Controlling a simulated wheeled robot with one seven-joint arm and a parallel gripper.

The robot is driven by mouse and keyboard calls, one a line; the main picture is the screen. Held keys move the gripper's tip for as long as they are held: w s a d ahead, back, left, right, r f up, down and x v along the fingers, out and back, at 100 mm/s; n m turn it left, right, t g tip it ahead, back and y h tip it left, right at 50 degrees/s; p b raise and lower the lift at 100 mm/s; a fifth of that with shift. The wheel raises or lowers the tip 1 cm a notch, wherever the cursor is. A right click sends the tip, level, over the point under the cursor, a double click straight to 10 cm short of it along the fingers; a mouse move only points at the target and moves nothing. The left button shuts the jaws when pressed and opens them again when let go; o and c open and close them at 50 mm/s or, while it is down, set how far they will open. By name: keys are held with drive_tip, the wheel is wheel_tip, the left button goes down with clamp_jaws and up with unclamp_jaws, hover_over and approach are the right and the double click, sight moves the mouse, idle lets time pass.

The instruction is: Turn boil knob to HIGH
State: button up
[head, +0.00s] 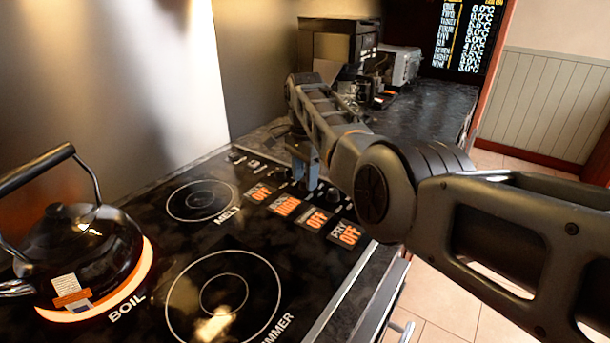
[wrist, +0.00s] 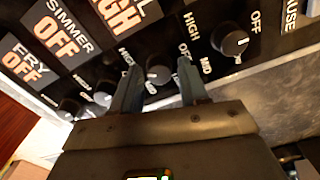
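My gripper (wrist: 159,64) points at the row of black knobs on the stove's control strip, fingers apart. A black knob (wrist: 158,75) with a pale mark sits between the fingers, with a visible gap on both sides; I take it as the boil knob. The display above it (wrist: 118,14) reads HIGH under a cut-off label ending in L. In the head view my gripper (head: 304,171) is over the control strip, its fingers pointing down, and it hides the knob. The display there (head: 284,206) also reads HIGH in orange-red. The BOIL burner (head: 148,262) glows orange under the kettle.
A black kettle (head: 75,245) stands on the BOIL burner at the left. The MELT (head: 200,200) and SIMMER (head: 222,295) burners are bare. Neighbouring knobs (wrist: 230,40) lie close on both sides. Appliances (head: 338,45) stand on the counter behind.

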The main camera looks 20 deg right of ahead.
drive_tip(key=shift+o, duration=1)
drive_tip(key=shift+r+b, duration=0.35)
drive_tip(key=shift+r, duration=3.5)
